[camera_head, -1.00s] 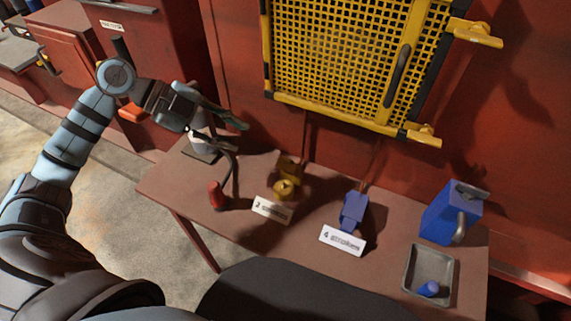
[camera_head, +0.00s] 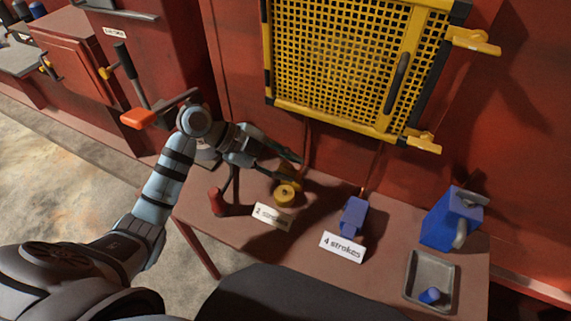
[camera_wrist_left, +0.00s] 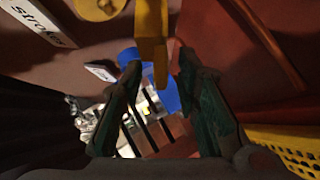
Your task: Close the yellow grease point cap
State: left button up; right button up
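The yellow grease point (camera_head: 286,192) stands on the brown bench behind a "2 strokes" label, with a round yellow piece at its front. In the left wrist view a round yellow piece (camera_wrist_left: 98,6) and a yellow upright bar (camera_wrist_left: 150,32) show at the top edge. I cannot tell for sure which part is the cap. My left gripper (camera_head: 293,168) is open beside and above the grease point and partly hides it. In the left wrist view its fingers (camera_wrist_left: 160,72) are apart, with the yellow bar's end between or just beyond the tips. Contact is unclear. My right gripper is not visible.
A blue grease point (camera_head: 353,216) with a "4 strokes" label, a blue can (camera_head: 450,218) and a grey tray (camera_head: 412,290) are to the right. A yellow mesh guard (camera_head: 330,60) hangs above.

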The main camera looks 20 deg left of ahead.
pick_arm(q)
grip_shut()
jog(key=shift+f, duration=0.1)
jog(key=s+f+t+b, duration=0.1)
jog(key=b, duration=0.1)
jog(key=s+m+t+b, duration=0.1)
jog(key=b, duration=0.2)
jog(key=shift+s+a+f+h, duration=0.1)
jog(key=shift+s+f+h, duration=0.2)
jog(key=shift+f, duration=0.1)
jog(key=shift+s+a+f+b, duration=0.15)
jog(key=shift+s+f+b, duration=0.9)
jog(key=shift+s+b, duration=0.4)
jog(key=shift+w, duration=0.1)
